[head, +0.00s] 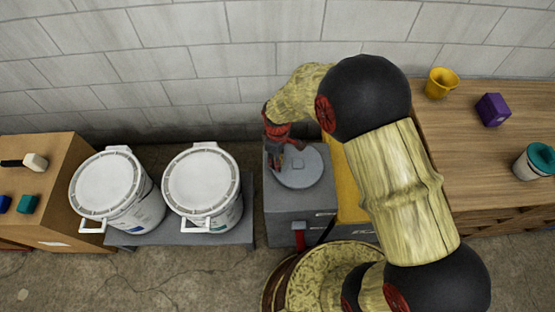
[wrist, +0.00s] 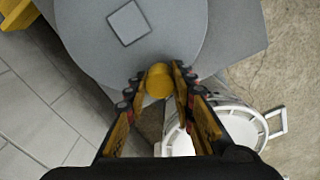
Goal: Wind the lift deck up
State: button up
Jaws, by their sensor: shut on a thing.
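A grey round wheel (head: 299,170) lies flat on top of a grey cabinet (head: 285,215) in the head view. The wheel fills the upper part of the wrist view (wrist: 175,55), with a square plate at its middle. A yellow knob (wrist: 158,82) stands at its rim. My gripper (head: 277,163) is over the wheel's left side, and its fingers (wrist: 158,92) are shut on the knob. In the head view my gripper hides the knob. The grey lift deck (head: 249,225) is left of the cabinet, low down, bearing two white lidded drums (head: 105,187), (head: 203,182).
A red lever (head: 299,237) is on the cabinet's front. A wooden box (head: 62,212) with small blocks stands left of the deck. A wooden bench (head: 480,155) at right holds a yellow cup (head: 441,83), a purple block (head: 492,109) and a teal-lidded container (head: 536,162). A block wall runs behind.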

grip_shut()
jog(key=shift+w, duration=0.15)
